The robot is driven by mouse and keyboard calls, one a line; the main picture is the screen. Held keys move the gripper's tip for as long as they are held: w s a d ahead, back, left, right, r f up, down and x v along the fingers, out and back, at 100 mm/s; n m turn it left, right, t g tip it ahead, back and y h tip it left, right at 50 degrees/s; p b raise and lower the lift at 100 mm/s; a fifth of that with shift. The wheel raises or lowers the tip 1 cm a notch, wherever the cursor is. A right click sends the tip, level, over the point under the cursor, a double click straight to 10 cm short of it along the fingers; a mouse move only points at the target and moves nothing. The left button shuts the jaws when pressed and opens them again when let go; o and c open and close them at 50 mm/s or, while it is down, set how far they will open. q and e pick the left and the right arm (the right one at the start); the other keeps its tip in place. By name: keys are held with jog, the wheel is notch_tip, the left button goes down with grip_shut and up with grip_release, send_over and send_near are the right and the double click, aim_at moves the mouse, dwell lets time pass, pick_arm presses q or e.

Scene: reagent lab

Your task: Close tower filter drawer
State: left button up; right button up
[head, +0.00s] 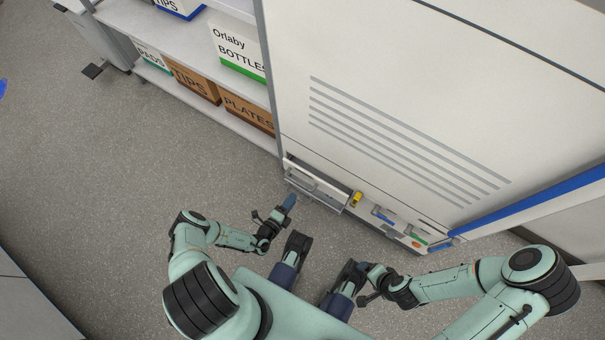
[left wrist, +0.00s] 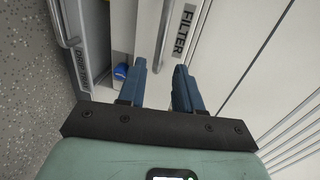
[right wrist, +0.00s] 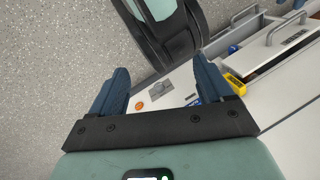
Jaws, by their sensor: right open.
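The white tower (head: 385,100) has drawers along its base, and one drawer (head: 318,183) stands pulled out in the head view. In the left wrist view a front labelled FILTER (left wrist: 184,32) has a grey bar handle (left wrist: 163,42). My left gripper (head: 289,202) is in front of the pulled-out drawer, its blue fingers apart and nothing between them. In the left wrist view its fingertips (left wrist: 160,70) are close to the FILTER front; I cannot tell whether they touch. My right gripper (right wrist: 160,80) is open and empty, low before the tower's right part.
Another front with a handle and a hard-to-read label (left wrist: 83,70) is left of the FILTER front. A yellow item (head: 356,198) and an orange round mark (right wrist: 139,106) are on the tower base. Shelves with boxes (head: 240,45) stand at upper left. The grey floor (head: 110,180) at left is clear.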

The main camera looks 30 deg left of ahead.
aim_at(303, 186)
pick_arm(q)
jog(key=b+x, duration=0.2)
jog(key=x, duration=0.7)
pick_arm(e)
jog(key=shift+t+h, duration=0.3)
jog(key=shift+t, duration=0.3)
jog(key=w, duration=0.1)
jog(key=w+d+f, duration=0.1)
jog(key=w+f, duration=0.1)
jog(key=shift+w+d+f, duration=0.2)
jog(key=shift+w+d, duration=0.05)
jog(key=shift+d, duration=0.05)
pick_arm(q)
jog(key=shift+w, duration=0.1)
grip_shut()
